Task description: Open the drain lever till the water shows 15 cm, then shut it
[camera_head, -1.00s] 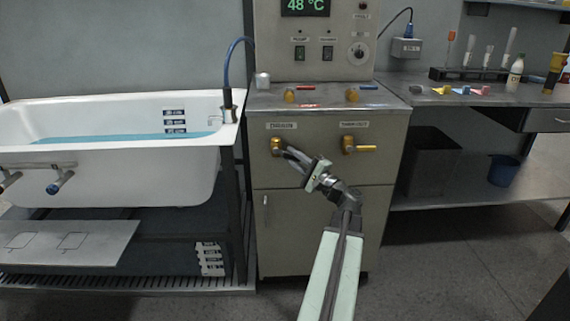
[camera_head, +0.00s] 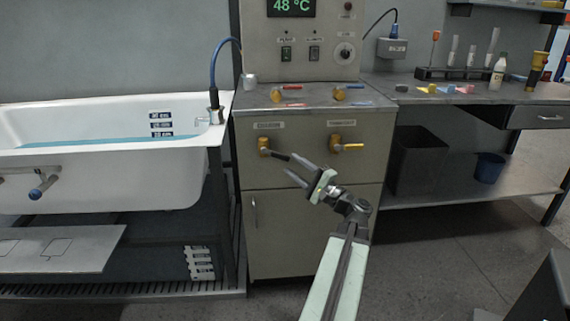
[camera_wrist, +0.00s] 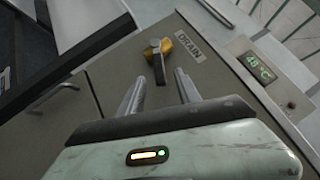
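The drain lever (camera_head: 264,147) is on the upper front of the grey cabinet, a brass body with a dark handle pointing right and slightly down. It also shows in the wrist view (camera_wrist: 160,58), under the DRAIN label, with its handle towards me. My gripper (camera_head: 290,165) is open just right of and below the handle's end. In the wrist view the fingers (camera_wrist: 160,75) stand apart on both sides of the handle's end, not touching it. The white bathtub (camera_head: 100,178) holds blue water (camera_head: 85,141). Its surface is near the lowest level label (camera_head: 162,135); the figures are too small to read surely.
A second brass lever (camera_head: 337,144) with a yellow handle is right of the drain lever. The display (camera_head: 291,6) reads 48 °C. A tub-side tap (camera_head: 42,188) is at the left. A workbench (camera_head: 430,99) stands right. The floor before the cabinet is clear.

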